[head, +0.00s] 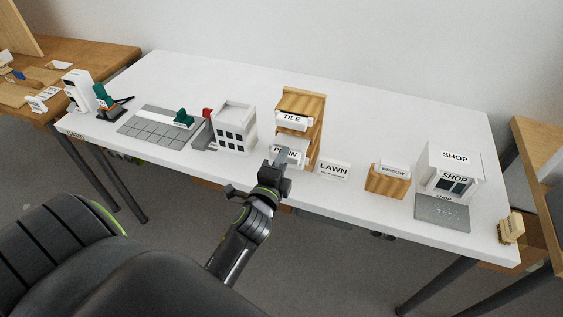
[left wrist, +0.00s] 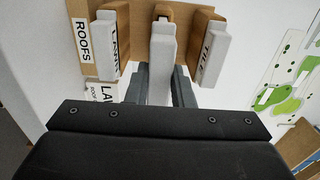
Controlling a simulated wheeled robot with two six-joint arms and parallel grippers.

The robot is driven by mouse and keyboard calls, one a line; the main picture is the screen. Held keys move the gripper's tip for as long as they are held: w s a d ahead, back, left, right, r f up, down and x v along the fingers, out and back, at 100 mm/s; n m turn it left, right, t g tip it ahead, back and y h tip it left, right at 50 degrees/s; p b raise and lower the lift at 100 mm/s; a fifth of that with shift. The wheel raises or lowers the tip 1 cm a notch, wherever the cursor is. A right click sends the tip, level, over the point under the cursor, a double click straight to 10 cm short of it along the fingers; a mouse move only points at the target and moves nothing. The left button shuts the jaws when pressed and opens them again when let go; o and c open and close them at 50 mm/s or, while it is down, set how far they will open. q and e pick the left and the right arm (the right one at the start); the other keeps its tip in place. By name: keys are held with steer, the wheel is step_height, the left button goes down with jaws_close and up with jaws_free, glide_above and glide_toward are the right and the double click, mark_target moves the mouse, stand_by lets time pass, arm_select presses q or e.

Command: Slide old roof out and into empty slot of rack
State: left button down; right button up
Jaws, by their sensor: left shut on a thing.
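A wooden roof rack (head: 318,112) stands at the back middle of the white table. It also shows in the wrist view (left wrist: 98,12), with a ROOFS label. The TILE roof (head: 292,118) is in its top slot, seen at the right in the wrist view (left wrist: 211,52). My left gripper (head: 281,158) is at the rack's front, below TILE. In the wrist view its fingers are shut on a middle white-fronted roof (left wrist: 161,65). In the head view, partly covered PLAIN lettering shows behind the gripper. Another lettered roof (left wrist: 107,42) is left of the held one.
A LAWN card (head: 333,169) stands right of the rack, close to my gripper. A grey building (head: 234,127) is on the left. A wooden block (head: 387,182) and the shop model (head: 452,168) are further right. The table behind the rack is clear.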

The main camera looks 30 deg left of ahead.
arm_select(q)
steer(key=shift+b+x, duration=0.35)
steer(key=shift+x, duration=1.95)
steer(key=c, duration=1.2)
jaws_free()
steer(key=shift+s, duration=0.1)
